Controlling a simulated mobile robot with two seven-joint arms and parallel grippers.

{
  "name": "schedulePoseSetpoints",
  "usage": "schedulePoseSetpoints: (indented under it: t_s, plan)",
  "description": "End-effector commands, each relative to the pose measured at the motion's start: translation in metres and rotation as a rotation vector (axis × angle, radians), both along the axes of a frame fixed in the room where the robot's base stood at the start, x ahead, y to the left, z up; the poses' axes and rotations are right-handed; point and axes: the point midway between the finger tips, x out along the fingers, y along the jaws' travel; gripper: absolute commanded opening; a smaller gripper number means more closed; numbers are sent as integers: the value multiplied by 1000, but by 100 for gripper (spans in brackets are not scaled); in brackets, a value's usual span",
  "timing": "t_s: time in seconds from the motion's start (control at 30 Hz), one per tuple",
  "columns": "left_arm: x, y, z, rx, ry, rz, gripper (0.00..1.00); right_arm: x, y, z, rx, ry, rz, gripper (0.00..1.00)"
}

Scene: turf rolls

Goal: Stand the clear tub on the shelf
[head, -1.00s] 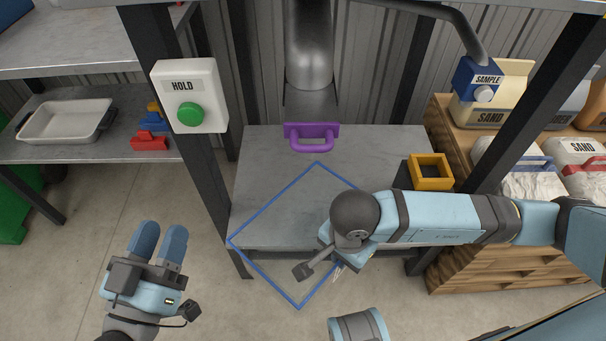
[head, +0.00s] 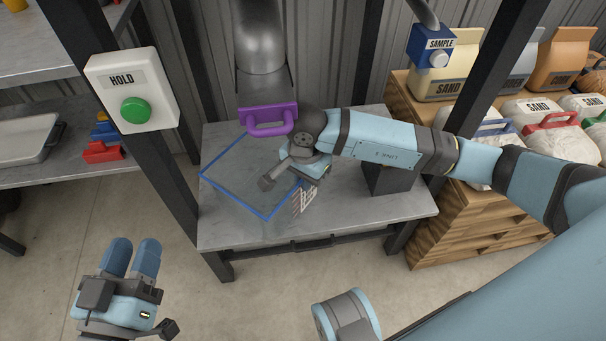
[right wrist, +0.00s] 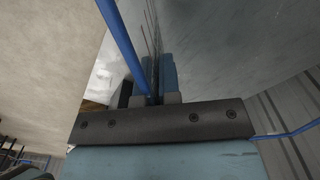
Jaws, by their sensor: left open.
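The clear tub (head: 232,196) is see-through with a blue rim; in the head view it hangs over the grey metal shelf (head: 345,214). I cannot tell whether its base touches the shelf. A striped label shows on its near right side. My right gripper (head: 301,172) is at the tub's right side, its fingertips hidden by the hand in the head view. In the right wrist view the blue rim (right wrist: 121,40) runs down between the fingers (right wrist: 155,78), which are shut on the tub's wall. My left gripper (head: 132,257) is open and empty, low left over the floor.
A steel chute (head: 262,50) with a purple handle (head: 268,120) comes down at the shelf's back. A dark box (head: 390,180) stands on the shelf behind my right arm. A post with a HOLD button box (head: 132,88) is at left. Sand bags stand right.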

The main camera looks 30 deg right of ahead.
Motion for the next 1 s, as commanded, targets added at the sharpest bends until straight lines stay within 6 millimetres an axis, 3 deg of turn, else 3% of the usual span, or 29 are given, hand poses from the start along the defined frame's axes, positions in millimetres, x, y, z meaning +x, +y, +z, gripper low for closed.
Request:
schedulePoseSetpoints:
  t_s: [0.13, 0.23, 0.67, 0.8, 1.0]
  plan:
    - [0, -1, -14, 19, 31, -8, 43, 27, -7, -1, 3, -3, -2, 0]
    - [-1, 0, -26, 39, 62, -19, 43, 25, -6, -14, 4, 0, 0, 0]
    - [-1, -1, -29, 41, 75, -24, 43, 25, -7, -17, 1, -3, 1, 0]
    - [-1, -2, -29, 43, 80, -26, 43, 24, -7, -18, 1, 0, 0, 29]
    - [-1, -2, -29, 41, 79, -26, 43, 24, -7, -18, 1, 0, 0, 30]
